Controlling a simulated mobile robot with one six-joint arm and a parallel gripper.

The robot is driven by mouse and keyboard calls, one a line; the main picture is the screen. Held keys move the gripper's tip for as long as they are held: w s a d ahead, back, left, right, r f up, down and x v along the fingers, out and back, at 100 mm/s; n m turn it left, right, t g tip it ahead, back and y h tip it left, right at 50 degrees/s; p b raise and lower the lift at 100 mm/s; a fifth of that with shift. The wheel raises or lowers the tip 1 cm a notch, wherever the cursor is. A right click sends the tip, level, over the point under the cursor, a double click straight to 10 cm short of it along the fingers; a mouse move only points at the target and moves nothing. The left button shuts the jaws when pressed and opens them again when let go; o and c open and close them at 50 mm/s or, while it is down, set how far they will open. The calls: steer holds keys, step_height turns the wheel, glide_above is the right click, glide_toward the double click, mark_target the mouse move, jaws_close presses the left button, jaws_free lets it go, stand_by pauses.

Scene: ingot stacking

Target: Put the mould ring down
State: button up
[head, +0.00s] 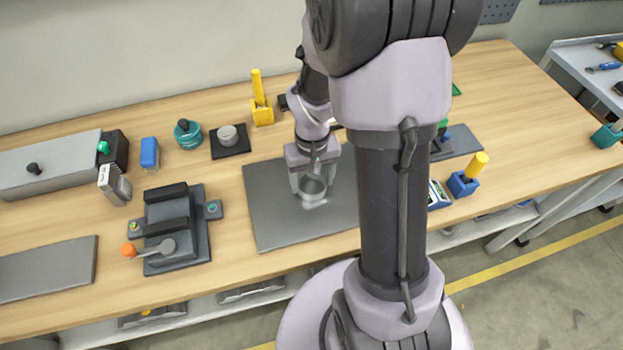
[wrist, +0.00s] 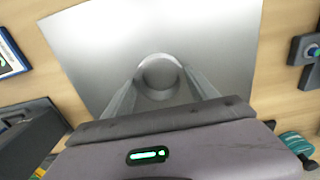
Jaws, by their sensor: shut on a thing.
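The mould ring (head: 313,190) is a small round grey metal ring. It sits between the two fingers of my gripper (head: 312,181), which are shut on it. The ring is over the grey metal plate (head: 268,220) in the middle of the bench. In the wrist view the ring (wrist: 159,72) shows as a circle between the fingers of my gripper (wrist: 160,84), above the pale plate (wrist: 100,45). I cannot tell whether the ring touches the plate or hangs just over it.
Left of the plate stands a dark clamp fixture (head: 177,228) with an orange-tipped lever. Behind are a black pad (head: 230,148) with a small metal piece, a teal round container (head: 188,135) and a yellow holder (head: 262,110). A blue holder (head: 463,183) stands at right. The plate around the ring is clear.

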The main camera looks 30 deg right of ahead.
steer(key=shift+f, duration=0.25)
steer(key=o, duration=1.3)
steer(key=shift+r, duration=0.1)
step_height(320, 180, up, 12)
steer(key=p, duration=0.5)
steer(key=s+a+r+t, duration=0.2)
steer(key=s+a+r, duration=0.1)
steer(key=a+r, duration=0.2)
steer(key=s+a+r+t+y, duration=0.1)
steer(key=s+a+r+t, duration=0.1)
steer(key=s+a+r, duration=0.2)
steer(key=s+a+r+m+t+y, duration=0.1)
steer(key=s+a+r, duration=0.3)
steer(key=r, duration=0.3)
steer(key=shift+s+a+t, duration=0.15)
steer(key=shift+a+t, duration=0.25)
steer(key=shift+a, duration=0.45)
